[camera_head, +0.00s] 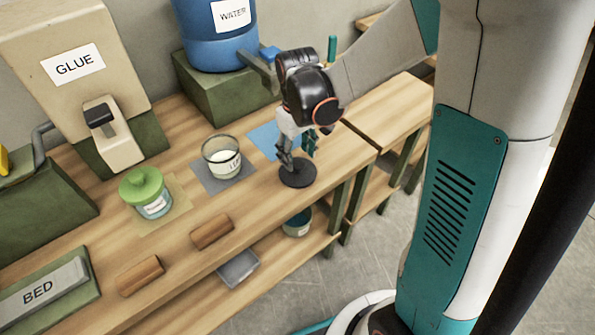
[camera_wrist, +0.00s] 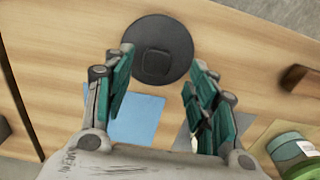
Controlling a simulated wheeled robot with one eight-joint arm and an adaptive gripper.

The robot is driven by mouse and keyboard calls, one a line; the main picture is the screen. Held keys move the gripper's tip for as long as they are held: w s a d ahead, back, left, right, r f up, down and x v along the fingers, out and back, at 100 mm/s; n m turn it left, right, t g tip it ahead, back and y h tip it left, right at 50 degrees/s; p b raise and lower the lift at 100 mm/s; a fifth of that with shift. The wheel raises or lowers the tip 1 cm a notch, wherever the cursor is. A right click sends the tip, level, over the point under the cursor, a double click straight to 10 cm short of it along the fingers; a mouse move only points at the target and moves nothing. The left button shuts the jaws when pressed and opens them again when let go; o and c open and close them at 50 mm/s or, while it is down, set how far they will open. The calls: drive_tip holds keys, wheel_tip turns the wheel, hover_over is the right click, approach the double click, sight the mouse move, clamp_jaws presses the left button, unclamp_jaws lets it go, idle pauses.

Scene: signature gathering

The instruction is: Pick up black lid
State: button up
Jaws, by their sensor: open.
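The black lid (camera_head: 298,174) is a flat dark disc lying on the wooden bench top near its front edge. In the wrist view the lid (camera_wrist: 160,32) shows a raised square knob in its middle. My gripper (camera_head: 296,155) is just above the lid in the head view. In the wrist view my gripper (camera_wrist: 157,68) is open, its two teal fingers apart on either side of the lid's near part. Whether a finger touches the lid cannot be told.
A glass jar (camera_head: 222,158) stands on a grey mat left of the lid. A green-lidded jar (camera_head: 146,192) is further left. A blue mat (camera_head: 264,138) lies behind the lid. Two wooden blocks, one here (camera_head: 212,231), lie near the front edge. A blue water barrel (camera_head: 215,40) stands behind.

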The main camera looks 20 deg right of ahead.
sight(298, 163)
drive_tip(key=shift+w+d+f+b, duration=0.1)
drive_tip(key=shift+f+b, duration=0.55)
drive_tip(key=shift+f, duration=0.7)
drive_tip(key=shift+w+d+f+b, duration=0.1)
drive_tip(key=shift+f+b, duration=0.5)
drive_tip(key=shift+f, duration=0.75)
drive_tip(key=shift+r, duration=0.1)
drive_tip(key=shift+c, duration=0.4)
drive_tip(key=c, duration=0.9)
